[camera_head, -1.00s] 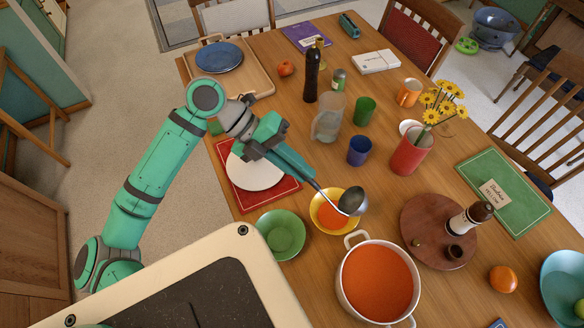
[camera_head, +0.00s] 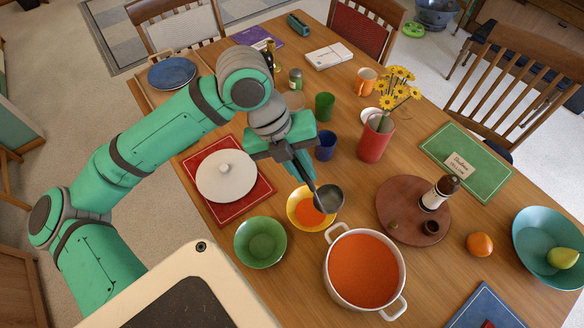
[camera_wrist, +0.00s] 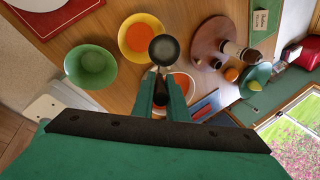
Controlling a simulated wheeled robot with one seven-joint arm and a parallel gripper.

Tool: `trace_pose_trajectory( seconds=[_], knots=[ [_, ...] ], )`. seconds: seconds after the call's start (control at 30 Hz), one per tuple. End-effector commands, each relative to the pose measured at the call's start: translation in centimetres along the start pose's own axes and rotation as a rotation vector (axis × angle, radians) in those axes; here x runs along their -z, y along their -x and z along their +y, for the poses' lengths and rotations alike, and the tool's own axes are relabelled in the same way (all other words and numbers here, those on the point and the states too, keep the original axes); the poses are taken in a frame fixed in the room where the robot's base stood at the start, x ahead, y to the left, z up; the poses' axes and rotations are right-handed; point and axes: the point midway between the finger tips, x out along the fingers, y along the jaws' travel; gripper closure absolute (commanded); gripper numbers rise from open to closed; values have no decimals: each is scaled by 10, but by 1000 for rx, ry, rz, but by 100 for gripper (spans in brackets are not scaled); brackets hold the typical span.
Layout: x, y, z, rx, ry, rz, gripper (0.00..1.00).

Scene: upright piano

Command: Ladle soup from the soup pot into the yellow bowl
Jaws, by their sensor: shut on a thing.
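My gripper (camera_head: 306,183) is shut on the handle of a dark grey ladle (camera_head: 329,198). In the head view the ladle's bowl hangs over the right rim of the yellow bowl (camera_head: 293,213). The yellow bowl holds orange soup (camera_head: 310,211). The white two-handled soup pot (camera_head: 329,283) stands just in front of it, with orange soup inside. In the wrist view the ladle (camera_wrist: 164,50) overlaps the yellow bowl (camera_wrist: 123,48), and my gripper (camera_wrist: 162,78) hides part of the pot. The inside of the ladle looks dark, with no orange visible.
A green bowl (camera_head: 260,243) stands left of the pot. A round wooden board (camera_head: 392,196) with a bottle (camera_head: 440,193) is at the right. A blue cup (camera_head: 325,146) and red vase (camera_head: 375,140) stand behind.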

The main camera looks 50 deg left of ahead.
Motion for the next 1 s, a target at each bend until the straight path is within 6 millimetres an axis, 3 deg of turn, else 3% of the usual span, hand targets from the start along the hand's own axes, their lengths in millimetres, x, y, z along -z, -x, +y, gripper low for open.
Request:
trace_pose_trajectory(
  seconds=[0.83,1.0],
  knots=[
    [12,-27,-67,-396,-5,-77,100],
    [12,-14,-71,-397,2,-78,100]
  ],
)
